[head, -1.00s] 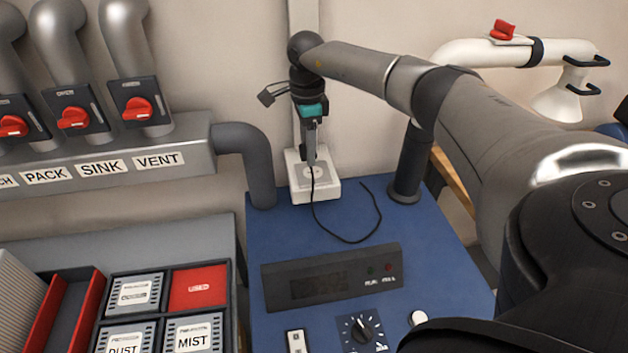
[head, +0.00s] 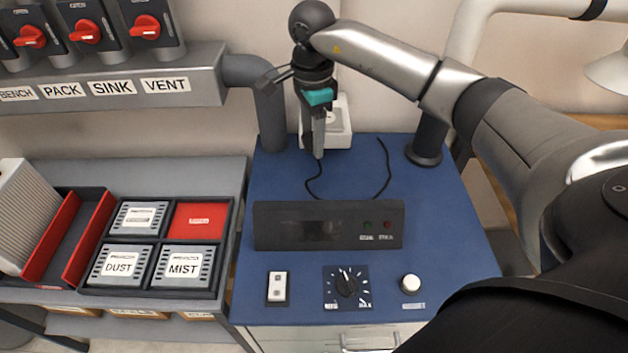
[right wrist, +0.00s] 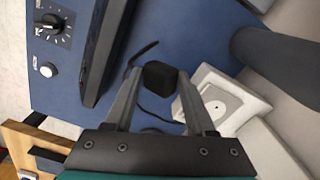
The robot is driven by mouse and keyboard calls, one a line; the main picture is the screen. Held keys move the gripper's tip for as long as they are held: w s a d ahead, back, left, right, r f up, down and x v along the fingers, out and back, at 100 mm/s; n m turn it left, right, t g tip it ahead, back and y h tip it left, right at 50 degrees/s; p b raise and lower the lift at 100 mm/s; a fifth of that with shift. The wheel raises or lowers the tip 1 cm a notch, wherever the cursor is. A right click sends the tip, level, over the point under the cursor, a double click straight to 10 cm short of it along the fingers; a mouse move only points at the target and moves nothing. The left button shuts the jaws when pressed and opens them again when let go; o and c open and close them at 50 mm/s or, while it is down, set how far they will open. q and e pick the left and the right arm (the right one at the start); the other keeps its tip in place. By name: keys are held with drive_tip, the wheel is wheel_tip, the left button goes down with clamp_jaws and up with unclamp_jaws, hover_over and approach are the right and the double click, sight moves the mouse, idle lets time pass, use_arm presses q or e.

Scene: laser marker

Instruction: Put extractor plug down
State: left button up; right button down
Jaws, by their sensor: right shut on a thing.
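My right gripper (head: 318,150) points down over the blue bench top (head: 400,180), just in front of the white socket box (head: 337,125). In the right wrist view, a black block-shaped plug (right wrist: 158,76) sits between the fingertips of the gripper (right wrist: 157,95), which is shut on it. In the head view the fingers mostly hide the plug. A thin black cable (head: 312,185) runs from near the fingertips across the blue top. The white box with a round socket also shows in the right wrist view (right wrist: 222,100). I cannot tell whether the plug touches the bench. My left gripper is not in view.
A dark display unit (head: 328,226) stands in front of the gripper. Nearer are a rocker switch (head: 277,289), a dial (head: 346,287) and a white knob (head: 410,283). A dark post (head: 430,140) stands right. A filter tray (head: 150,292) is left. Blue surface is free right of the cable.

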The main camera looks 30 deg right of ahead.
drive_tip(key=b, duration=0.2)
approach(313, 193)
wheel_tip(313, 193, down, 5)
drive_tip(key=shift+w+d+f, duration=0.1)
drive_tip(key=shift+w+f, duration=0.05)
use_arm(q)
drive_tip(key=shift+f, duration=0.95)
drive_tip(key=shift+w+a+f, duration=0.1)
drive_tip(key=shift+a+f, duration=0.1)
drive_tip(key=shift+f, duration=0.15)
use_arm(e)
drive_tip(key=shift+f, duration=0.4)
drive_tip(key=shift+f+b, duration=0.25)
drive_tip(key=shift+b, duration=0.15)
drive_tip(key=shift+c, duration=1.2)
unclamp_jaws()
drive_tip(key=shift+f, duration=0.1)
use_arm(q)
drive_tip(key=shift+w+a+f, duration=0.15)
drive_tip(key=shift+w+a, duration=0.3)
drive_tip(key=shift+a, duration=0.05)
